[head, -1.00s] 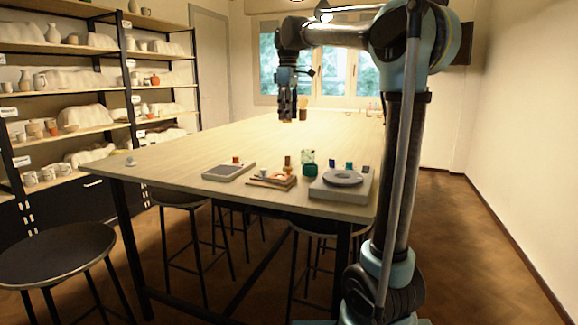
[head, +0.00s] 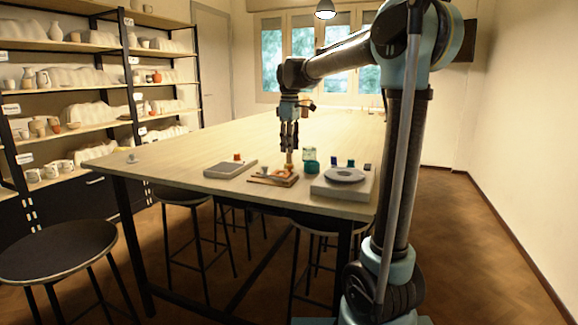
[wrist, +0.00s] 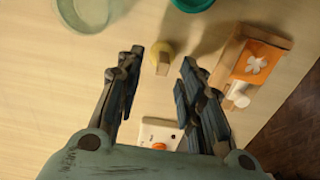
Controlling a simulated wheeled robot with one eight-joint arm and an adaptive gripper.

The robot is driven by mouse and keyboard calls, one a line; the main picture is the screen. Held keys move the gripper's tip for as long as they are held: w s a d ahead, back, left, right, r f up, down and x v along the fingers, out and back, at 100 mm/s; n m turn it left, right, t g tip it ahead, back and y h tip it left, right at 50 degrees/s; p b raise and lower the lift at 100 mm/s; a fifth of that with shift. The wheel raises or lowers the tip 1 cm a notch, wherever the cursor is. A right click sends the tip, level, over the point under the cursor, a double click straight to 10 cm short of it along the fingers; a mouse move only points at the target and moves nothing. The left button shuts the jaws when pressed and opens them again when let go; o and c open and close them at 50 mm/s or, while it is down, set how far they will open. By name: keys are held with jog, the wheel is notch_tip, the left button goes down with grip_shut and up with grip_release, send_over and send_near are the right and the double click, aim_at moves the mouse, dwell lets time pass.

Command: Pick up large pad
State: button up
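I cannot tell for certain which item is the large pad. A small upright tan piece with a yellow round base (head: 289,160) stands on the table under my gripper (head: 289,138). In the wrist view this piece (wrist: 162,58) shows between and beyond the fingers. My gripper (wrist: 158,72) points down and is open, with nothing between its fingertips that I can see held. An orange square with a white flower (wrist: 258,62) lies on a wooden board (wrist: 226,62) to the right, beside a small white cup (wrist: 238,94).
The table (head: 200,150) is clear behind. Stools (head: 55,245) stand in front.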

aim_at(289, 163)
jog(key=shift+s+a+f, duration=0.1)
jog(key=shift+a+f, duration=0.05)
jog(key=shift+f, duration=2.2)
jog(key=shift+c, duration=0.6)
grip_shut()
